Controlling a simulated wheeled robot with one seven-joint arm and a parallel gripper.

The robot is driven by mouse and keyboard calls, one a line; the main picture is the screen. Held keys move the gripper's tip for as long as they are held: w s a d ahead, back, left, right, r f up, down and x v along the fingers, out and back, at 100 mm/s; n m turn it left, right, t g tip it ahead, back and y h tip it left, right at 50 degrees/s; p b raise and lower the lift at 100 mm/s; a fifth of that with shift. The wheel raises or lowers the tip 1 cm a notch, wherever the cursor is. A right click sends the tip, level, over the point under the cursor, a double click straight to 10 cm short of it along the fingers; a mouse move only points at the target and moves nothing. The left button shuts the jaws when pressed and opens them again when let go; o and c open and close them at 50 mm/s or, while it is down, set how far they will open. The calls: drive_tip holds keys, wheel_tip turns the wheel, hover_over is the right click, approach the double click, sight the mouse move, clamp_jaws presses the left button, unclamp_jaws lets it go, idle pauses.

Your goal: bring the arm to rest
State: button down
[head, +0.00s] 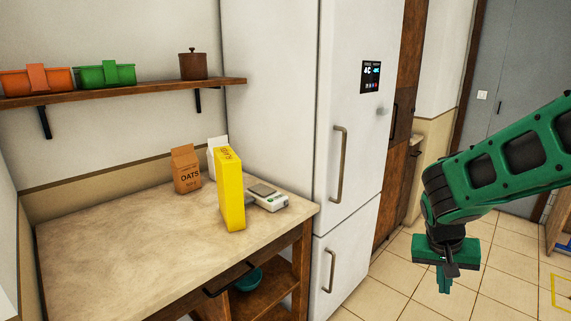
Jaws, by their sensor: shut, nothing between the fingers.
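My gripper (445,281) hangs at the end of my green arm at the right of the head view. It points down over the tiled floor. Its fingers are together and hold nothing. It is to the right of the fridge and apart from the table and everything on it.
A wooden table (110,245) at the left bears an oats bag (186,169), a yellow box (230,190), a white carton (213,150) and a scale (268,197). A wall shelf (130,90) holds bins and a brown pot (193,65). The fridge (270,90) stands behind. Tiled floor is clear below my gripper.

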drive_tip(key=s+d+r+g+y, duration=0.1)
drive_tip(key=s+r+y, duration=0.1)
drive_tip(key=s, duration=0.9)
drive_tip(key=s+d+r+y, duration=0.2)
drive_tip(key=s+r, duration=0.2)
drive_tip(key=s, duration=0.7)
drive_tip(key=shift+s+d+m+g, duration=0.15)
drive_tip(key=shift+m+g, duration=0.15)
drive_tip(key=shift+g, duration=0.1)
